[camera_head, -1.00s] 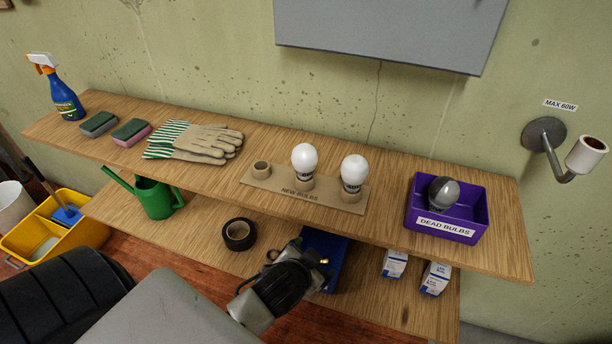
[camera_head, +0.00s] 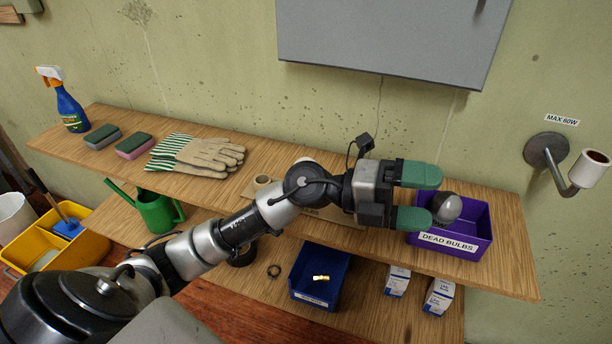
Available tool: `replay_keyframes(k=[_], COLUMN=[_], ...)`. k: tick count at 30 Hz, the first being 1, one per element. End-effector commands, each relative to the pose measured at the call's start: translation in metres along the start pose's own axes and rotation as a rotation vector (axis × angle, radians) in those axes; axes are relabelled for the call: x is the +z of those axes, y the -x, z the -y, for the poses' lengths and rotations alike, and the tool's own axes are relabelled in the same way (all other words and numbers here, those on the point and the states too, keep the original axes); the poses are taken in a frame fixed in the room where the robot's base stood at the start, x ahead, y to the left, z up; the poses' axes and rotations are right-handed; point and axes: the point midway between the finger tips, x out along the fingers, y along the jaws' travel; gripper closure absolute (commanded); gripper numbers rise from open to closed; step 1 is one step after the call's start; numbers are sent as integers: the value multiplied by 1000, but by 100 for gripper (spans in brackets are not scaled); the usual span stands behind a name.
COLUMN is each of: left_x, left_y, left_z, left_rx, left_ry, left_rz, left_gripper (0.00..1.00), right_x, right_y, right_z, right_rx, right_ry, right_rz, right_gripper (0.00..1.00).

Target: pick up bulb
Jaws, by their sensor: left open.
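My left gripper (camera_head: 428,197) reaches in from the left over the upper shelf. Its two green-padded fingers are apart, with nothing seen between them, and point right. Just beyond the fingertips, a dark-grey bulb (camera_head: 447,208) sits in the purple bin (camera_head: 476,232) labelled DEAD BULBS. The lower finger overlaps the bin's left side in the picture; I cannot tell whether it touches. My right gripper is not in view.
The upper shelf (camera_head: 118,170) also carries gloves (camera_head: 200,155), two sponges (camera_head: 133,145) and a spray bottle (camera_head: 70,108). Below are a blue bin (camera_head: 333,295) with a brass-coloured piece, small boxes (camera_head: 438,297) and a green watering can (camera_head: 158,212). A lamp socket (camera_head: 588,170) juts from the wall at right.

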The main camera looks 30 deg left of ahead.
Motion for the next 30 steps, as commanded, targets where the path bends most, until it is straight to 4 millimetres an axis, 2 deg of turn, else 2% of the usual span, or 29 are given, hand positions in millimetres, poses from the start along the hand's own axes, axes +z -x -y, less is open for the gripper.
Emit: replay_keyframes(k=[2, 4, 8, 12, 15, 18, 21, 30], left_x=[6, 16, 51, 88, 104, 112, 114, 119], left_y=[8, 24, 78, 145, 183, 208, 220, 226], left_z=[-16, -32, -50, -42, -28, -15, -13, -55], left_rx=[227, 451, 895, 1296, 1497, 1621, 1678, 1686], left_ry=[-110, -180, -248, -236, -198, -163, -140, -135], left_rz=[-108, -175, -204, -129, -53, 6, 34, 35], left_gripper=[8, 8, 8, 8, 8, 8, 8, 8], right_x=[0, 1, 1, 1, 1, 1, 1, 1], right_y=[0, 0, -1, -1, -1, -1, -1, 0], right_z=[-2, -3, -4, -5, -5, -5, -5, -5], right_rx=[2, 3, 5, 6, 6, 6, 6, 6], right_ry=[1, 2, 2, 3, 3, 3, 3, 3], right_rz=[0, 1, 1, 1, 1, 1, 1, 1], right_gripper=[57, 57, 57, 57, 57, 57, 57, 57])
